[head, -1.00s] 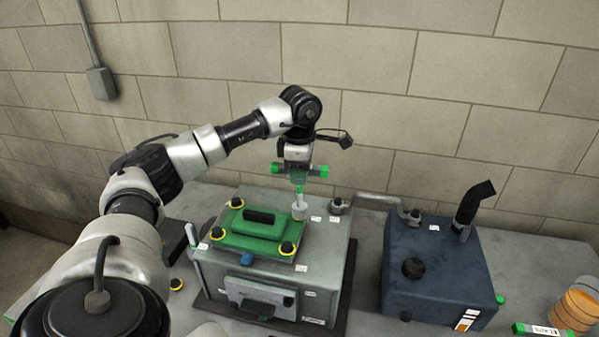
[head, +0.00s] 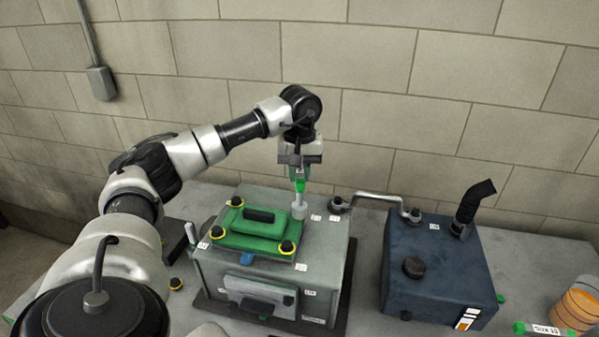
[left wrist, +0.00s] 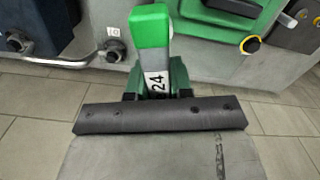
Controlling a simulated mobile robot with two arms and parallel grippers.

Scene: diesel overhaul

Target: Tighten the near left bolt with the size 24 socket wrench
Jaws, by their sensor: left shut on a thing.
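The size 24 socket wrench (head: 299,190) is held upright in my left gripper (head: 300,174), which is shut on it. In the left wrist view its green handle with the "24" label (left wrist: 156,82) sits between the fingers. Its grey socket (head: 299,210) is down at the far right corner of the green cover (head: 250,232), hiding the bolt there. The near left bolt (head: 217,232), black with a yellow ring, is at the cover's left, apart from the wrench. The far left bolt (head: 236,202) and near right bolt (head: 287,247) are uncovered. My right gripper is out of view.
The cover lies on a grey engine block (head: 325,265). A pipe (head: 375,198) runs from it to a blue box (head: 435,260) with a black exhaust (head: 474,207). Another green-ended tool (head: 540,329) and an orange container (head: 575,308) are at the right edge.

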